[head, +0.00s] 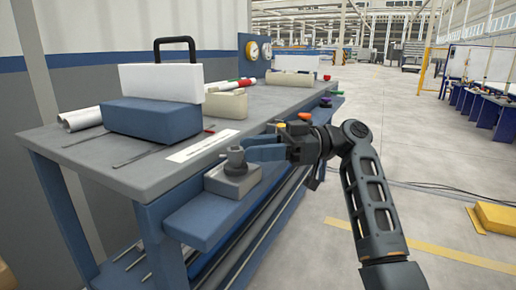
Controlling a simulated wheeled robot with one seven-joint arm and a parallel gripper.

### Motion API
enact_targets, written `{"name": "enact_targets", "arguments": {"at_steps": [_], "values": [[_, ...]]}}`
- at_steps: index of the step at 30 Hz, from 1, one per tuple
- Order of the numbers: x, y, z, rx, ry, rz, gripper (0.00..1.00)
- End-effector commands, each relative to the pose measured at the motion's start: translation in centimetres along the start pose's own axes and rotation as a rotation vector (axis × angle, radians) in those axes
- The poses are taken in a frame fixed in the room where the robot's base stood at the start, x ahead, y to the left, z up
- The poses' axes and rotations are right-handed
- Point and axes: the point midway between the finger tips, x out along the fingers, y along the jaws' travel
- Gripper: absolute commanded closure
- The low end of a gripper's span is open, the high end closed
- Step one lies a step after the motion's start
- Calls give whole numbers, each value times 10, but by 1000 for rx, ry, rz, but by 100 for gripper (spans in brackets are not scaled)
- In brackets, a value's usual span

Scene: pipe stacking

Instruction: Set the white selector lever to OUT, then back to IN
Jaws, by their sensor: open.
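My gripper (252,149) is at the front edge of the workbench, pointing left, with its blue fingers open. The fingertips are right beside a grey block with a round upright post (236,160) on the blue front ledge. I cannot tell whether they touch the post. I cannot make out a white selector lever for certain; it may be hidden by the fingers or too small to see. No IN or OUT marking is readable. A white label strip (201,146) lies on the bench top just behind the grey block.
The workbench (110,165) carries a blue box (150,118) with a white handled case (160,82) on it, paper rolls, beige blocks and thin rods. Coloured knobs line its front edge beyond my gripper. A yellow block (497,217) lies on the otherwise open floor at right.

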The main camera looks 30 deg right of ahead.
Motion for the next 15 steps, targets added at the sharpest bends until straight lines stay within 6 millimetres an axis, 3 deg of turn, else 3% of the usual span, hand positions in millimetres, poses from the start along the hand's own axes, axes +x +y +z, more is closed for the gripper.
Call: {"name": "enact_targets", "arguments": {"at_steps": [8, 15], "values": [[-4, 0, -1, 0, 1, 1, 58], [-37, 1, -2, 0, 1, 4, 58]]}}
